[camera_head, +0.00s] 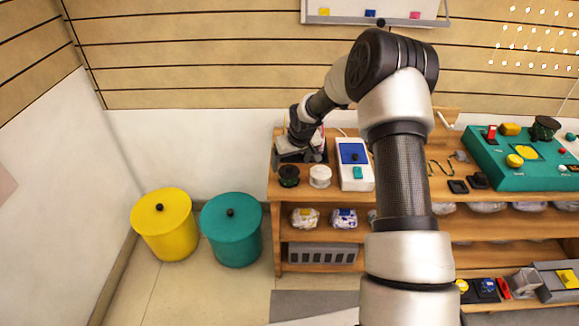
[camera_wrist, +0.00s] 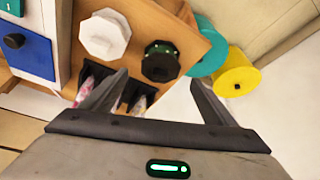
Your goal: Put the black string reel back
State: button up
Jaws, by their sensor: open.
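The black string reel (camera_head: 289,176) stands on the wooden shelf top (camera_head: 385,188) near its left end. In the wrist view the black reel (camera_wrist: 160,61), with a dark face and green marks around its rim, shows just beyond the fingertips. My gripper (camera_wrist: 160,80) is open, with nothing between its fingers. It appears to hang over the left end of the shelf top, close to the reel and apart from it. In the head view my gripper (camera_head: 303,152) is dark and its fingertips are hard to make out.
A white reel (camera_head: 320,176) stands just right of the black one. A white box with a blue panel (camera_head: 354,165) is beyond it. Yellow (camera_head: 163,225) and teal (camera_head: 232,230) bins stand on the floor at left. Wrapped packages (camera_head: 305,217) lie on the shelf below.

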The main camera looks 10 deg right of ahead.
jog(key=s+r+h, duration=0.1)
jog(key=s+r, duration=0.9)
jog(key=r, duration=0.4)
jog(key=s+r+h, duration=0.1)
jog(key=s+r, duration=0.9)
jog(key=r, duration=0.4)
jog(key=s+r+m+t+y, duration=0.1)
jog(key=s+r, duration=0.1)
jog(key=s, duration=0.8)
jog(key=s+r+m, duration=0.1)
jog(key=s+r, duration=0.1)
jog(key=s, duration=0.9)
notch_tip(320, 180, up, 20)
jog(key=p, duration=2.1)
jog(key=shift+w+a+r, duration=0.15)
jog(key=shift+a, duration=0.1)
